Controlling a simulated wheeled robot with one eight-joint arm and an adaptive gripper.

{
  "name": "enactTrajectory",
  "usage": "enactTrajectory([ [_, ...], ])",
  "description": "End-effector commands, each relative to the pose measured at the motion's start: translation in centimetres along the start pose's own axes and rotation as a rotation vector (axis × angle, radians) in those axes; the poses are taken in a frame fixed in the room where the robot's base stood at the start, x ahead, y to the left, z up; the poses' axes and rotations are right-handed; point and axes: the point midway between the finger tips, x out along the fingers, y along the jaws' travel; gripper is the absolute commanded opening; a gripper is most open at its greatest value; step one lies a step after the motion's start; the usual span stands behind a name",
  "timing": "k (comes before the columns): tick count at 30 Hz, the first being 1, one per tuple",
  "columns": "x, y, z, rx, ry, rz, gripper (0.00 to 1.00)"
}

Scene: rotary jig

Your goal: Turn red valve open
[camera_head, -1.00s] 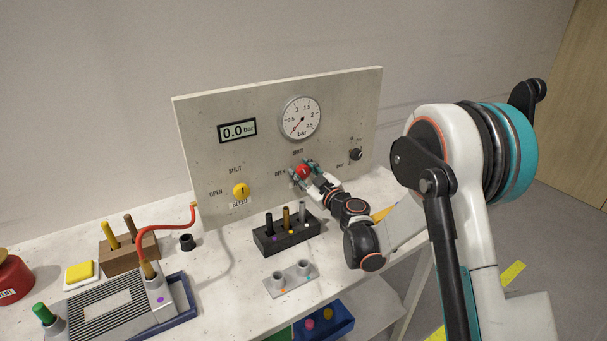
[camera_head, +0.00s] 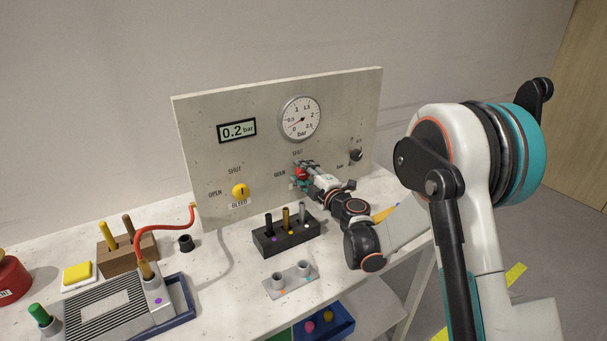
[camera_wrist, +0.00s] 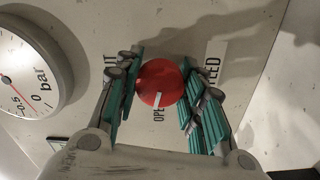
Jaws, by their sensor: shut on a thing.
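The red valve (camera_head: 301,174) is a round knob on the upright grey panel, below the round dial. In the wrist view the red valve (camera_wrist: 161,84) shows a white pointer mark and sits between my two teal fingers. My gripper (camera_head: 302,176) is shut on the valve, with a finger on each side; it also shows in the wrist view (camera_wrist: 160,92). The pointer mark is turned near the OPEN label. The digital display (camera_head: 237,130) reads 0.2 bar. The round dial (camera_head: 300,119) has its red needle a little above 0.
A yellow bleed knob (camera_head: 240,191) is on the panel to the left, and a small black knob (camera_head: 356,155) to the right. A black block with pegs (camera_head: 287,237) and a grey two-hole holder (camera_head: 291,280) stand on the bench below.

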Motion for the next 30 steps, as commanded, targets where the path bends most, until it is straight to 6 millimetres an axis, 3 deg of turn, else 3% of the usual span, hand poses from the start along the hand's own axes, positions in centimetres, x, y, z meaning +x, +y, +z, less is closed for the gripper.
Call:
enactTrajectory([
  [12, -0.01, -0.06, -0.06, -0.2, 0.001, -0.001, 0.12],
  [29, -0.02, -0.08, -0.06, -0.233, 0.001, -0.001, 0.12],
  [30, -0.02, -0.08, -0.06, -0.232, 0.001, -0.001, 0.38],
])
